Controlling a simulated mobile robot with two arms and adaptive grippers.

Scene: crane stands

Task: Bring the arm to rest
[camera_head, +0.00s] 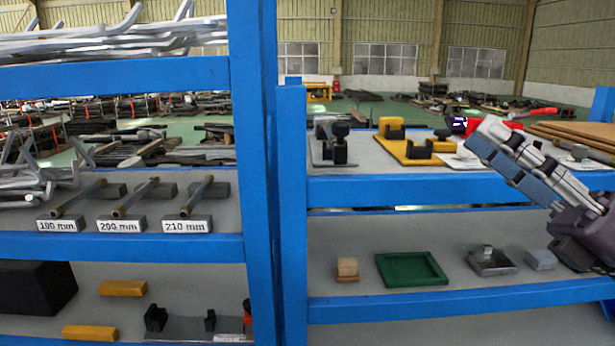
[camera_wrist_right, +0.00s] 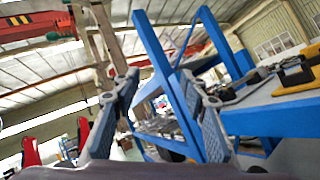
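My right gripper (camera_head: 484,138) comes in from the right edge in the head view. It is raised in front of the upper shelf of the right-hand rack and points up and to the left. In the right wrist view, the two fingers of this gripper (camera_wrist_right: 156,90) stand apart with nothing between them, so it is open and empty. Beyond the fingers, that view shows blue rack posts and the roof. My left gripper is not in view.
The blue right-hand rack (camera_head: 400,188) is close to the right gripper. Its upper shelf holds a yellow fixture (camera_head: 412,146) and a black-and-grey fixture (camera_head: 336,146). Below are a green tray (camera_head: 412,284) and small blocks. Labelled hammer-like tools (camera_head: 135,198) lie on the left rack.

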